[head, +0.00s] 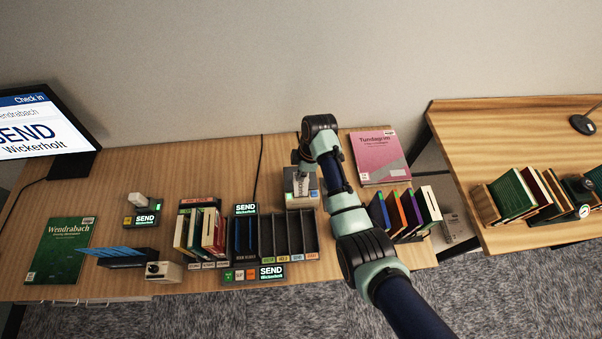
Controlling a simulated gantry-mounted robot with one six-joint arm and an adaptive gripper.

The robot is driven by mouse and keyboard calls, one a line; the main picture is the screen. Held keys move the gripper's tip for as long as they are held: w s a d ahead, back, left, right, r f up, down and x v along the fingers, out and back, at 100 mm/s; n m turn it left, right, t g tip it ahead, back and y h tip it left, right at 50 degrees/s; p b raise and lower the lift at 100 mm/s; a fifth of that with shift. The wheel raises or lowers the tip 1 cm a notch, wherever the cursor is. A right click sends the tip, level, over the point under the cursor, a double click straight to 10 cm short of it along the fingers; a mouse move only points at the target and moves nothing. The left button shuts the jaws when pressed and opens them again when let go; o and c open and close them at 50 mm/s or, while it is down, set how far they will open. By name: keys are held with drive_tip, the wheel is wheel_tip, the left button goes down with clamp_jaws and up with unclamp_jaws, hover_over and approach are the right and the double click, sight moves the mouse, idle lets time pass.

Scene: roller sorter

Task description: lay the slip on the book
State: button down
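A green book labelled Wendrabach (60,251) lies flat at the left end of the desk. A pink book (378,158) lies flat at the back right of the desk. My gripper (299,164) points down over a small grey device (301,193) at the middle back of the desk, far to the right of the green book. The gripper is small and partly hidden by my own arm, so I cannot tell whether it is open or shut. I cannot make out a separate slip clearly; a pale patch shows at the device below the gripper.
A black slotted rack (290,237) and upright books (200,232) stand along the front middle. More books (408,212) stand at the right. A blue-finned holder (121,257), a small scanner (164,271) and a monitor (45,122) are at the left. The back-left desk is mostly clear.

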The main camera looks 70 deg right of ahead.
drive_tip(key=shift+r+p, duration=1.55)
drive_tip(key=shift+r, duration=0.1)
